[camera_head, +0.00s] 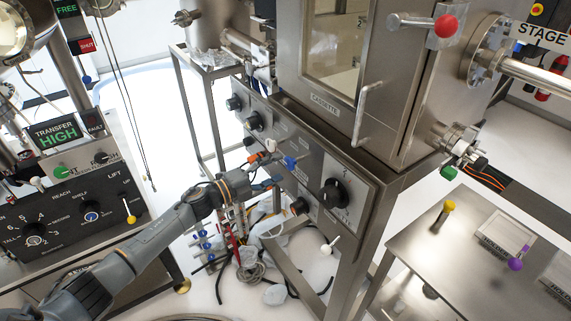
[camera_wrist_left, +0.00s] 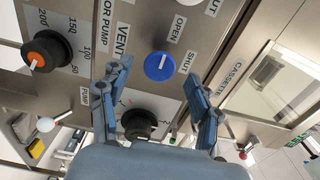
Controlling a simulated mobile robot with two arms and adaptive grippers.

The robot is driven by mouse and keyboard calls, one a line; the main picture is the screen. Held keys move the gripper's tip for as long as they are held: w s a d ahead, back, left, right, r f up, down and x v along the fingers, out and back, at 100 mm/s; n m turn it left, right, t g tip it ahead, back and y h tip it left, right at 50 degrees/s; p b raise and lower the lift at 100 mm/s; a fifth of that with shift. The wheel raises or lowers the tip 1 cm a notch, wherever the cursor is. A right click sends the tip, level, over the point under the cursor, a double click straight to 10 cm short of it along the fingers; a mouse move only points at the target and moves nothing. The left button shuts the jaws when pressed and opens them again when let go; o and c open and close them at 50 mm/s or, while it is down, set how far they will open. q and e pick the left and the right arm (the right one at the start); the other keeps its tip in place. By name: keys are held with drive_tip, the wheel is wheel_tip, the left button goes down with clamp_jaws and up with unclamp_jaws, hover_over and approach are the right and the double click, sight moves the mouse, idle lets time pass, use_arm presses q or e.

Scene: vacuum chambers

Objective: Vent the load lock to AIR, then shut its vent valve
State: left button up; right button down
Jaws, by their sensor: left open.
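The blue knob (camera_head: 290,161) sits on the front panel of the steel frame under the chamber marked CASSETTE. In the left wrist view the blue knob (camera_wrist_left: 158,67) has OPEN and SHUT labels beside it and a VENT label to its left. It bears a small white mark; I cannot tell its exact setting. My left gripper (camera_head: 268,172) is open in front of the panel, close to the blue knob. In the left wrist view its two fingers (camera_wrist_left: 158,78) stand on either side of the knob, with no clear contact. My right gripper is not in view.
A black dial (camera_head: 335,193) and an orange-ringed knob (camera_wrist_left: 47,50) share the panel. The chamber door handle (camera_head: 366,114) stands out above. A display (camera_head: 55,132) at left reads TRANSFER HIGH. A steel side table (camera_head: 420,270) stands at right. Hoses and cables lie on the floor below.

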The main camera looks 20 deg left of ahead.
use_arm(q)
drive_tip(key=v, duration=0.7)
drive_tip(key=shift+s+a+f, duration=0.1)
drive_tip(key=s+a+f+n+y, duration=0.1)
drive_tip(key=a+f+n+y, duration=0.1)
drive_tip(key=f+n, duration=0.35)
drive_tip(key=s+a+f+n+y, duration=0.2)
drive_tip(key=f+y, duration=0.1)
drive_tip(key=f, duration=0.6)
drive_tip(key=s+a+f+n+y, duration=0.1)
drive_tip(key=f+n+y, duration=0.15)
drive_tip(key=f, duration=0.45)
drive_tip(key=s+f+n+g+y, duration=0.35)
drive_tip(key=s+f+n, duration=0.25)
drive_tip(key=s+f, duration=0.75)
drive_tip(key=s+d+f+n+g, duration=0.2)
drive_tip(key=s+f, duration=0.4)
drive_tip(key=s, duration=0.5)
drive_tip(key=s+d+f+n+g, duration=0.2)
drive_tip(key=s+d+f+g, duration=0.2)
drive_tip(key=s, duration=0.7)
drive_tip(key=s+d+f+n+g, duration=0.3)
drive_tip(key=s+f, duration=0.6)
drive_tip(key=s, duration=0.3)
drive_tip(key=shift+g, duration=0.35)
